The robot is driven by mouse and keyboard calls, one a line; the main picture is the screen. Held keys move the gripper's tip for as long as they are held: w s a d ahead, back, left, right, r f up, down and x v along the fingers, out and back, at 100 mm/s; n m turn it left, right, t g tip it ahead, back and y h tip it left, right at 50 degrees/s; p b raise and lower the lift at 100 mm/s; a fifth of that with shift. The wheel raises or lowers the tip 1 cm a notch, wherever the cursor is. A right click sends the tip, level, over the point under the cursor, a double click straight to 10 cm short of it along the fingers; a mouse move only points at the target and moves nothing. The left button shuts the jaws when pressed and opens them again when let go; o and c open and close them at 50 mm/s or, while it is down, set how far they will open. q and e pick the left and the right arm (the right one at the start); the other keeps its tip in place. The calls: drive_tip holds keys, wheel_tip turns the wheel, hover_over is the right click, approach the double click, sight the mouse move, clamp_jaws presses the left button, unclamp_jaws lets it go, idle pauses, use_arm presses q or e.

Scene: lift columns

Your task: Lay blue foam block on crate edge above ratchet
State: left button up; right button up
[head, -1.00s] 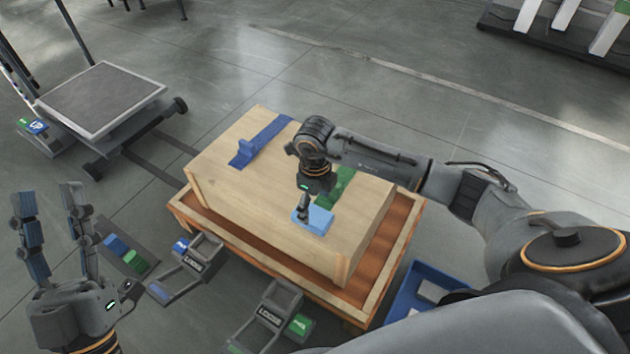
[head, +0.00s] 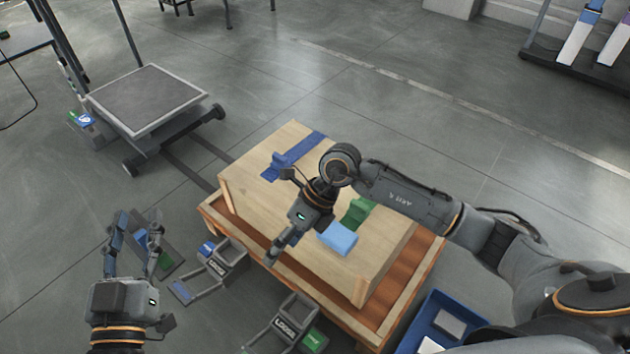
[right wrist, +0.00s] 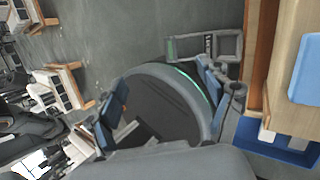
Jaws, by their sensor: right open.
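The light blue foam block (head: 337,239) lies flat on top of the wooden crate (head: 262,198), close to its front edge; it also shows at the right border of the right wrist view (right wrist: 308,68). A green piece (head: 357,212), perhaps a strap with the ratchet, lies just behind the block. My right gripper (head: 271,256) is left of the block, apart from it and by the crate's front side. In the right wrist view its fingers (right wrist: 165,92) are spread and empty. My left gripper (head: 137,230) is open and empty, off to the left over the floor.
A dark blue strap (head: 292,158) crosses the crate's far left end. The crate stands on a wooden pallet (head: 400,318). Grey holders (head: 215,268) lie on the floor in front. A blue bin (head: 412,335) is at right. A platform cart (head: 150,97) stands at back left.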

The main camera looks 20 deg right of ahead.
drive_tip(key=s+a+r+m+y, duration=0.2)
drive_tip(key=s+a+r+y, duration=0.1)
drive_tip(key=a+r+y, duration=0.4)
drive_tip(key=s+a+r+m+y, duration=0.1)
drive_tip(key=s+a+r+y, duration=0.3)
drive_tip(key=a+r, duration=0.3)
drive_tip(key=w+d+r+m+t+y, duration=0.25)
drive_tip(key=r+m+t+y, duration=0.25)
drive_tip(key=r+m+t, duration=0.4)
drive_tip(key=w+d+r+m+t+h, duration=0.35)
drive_tip(key=d+m+t+h, duration=0.25)
drive_tip(key=d+m+t, duration=0.5)
drive_tip(key=w+d+f+m+h, duration=0.1)
drive_tip(key=d+f+m+h, duration=0.5)
drive_tip(key=m+h, duration=0.6)
drive_tip(key=f+m, duration=0.1)
drive_tip(key=m, duration=0.4)
drive_tip(key=shift+f, duration=0.4)
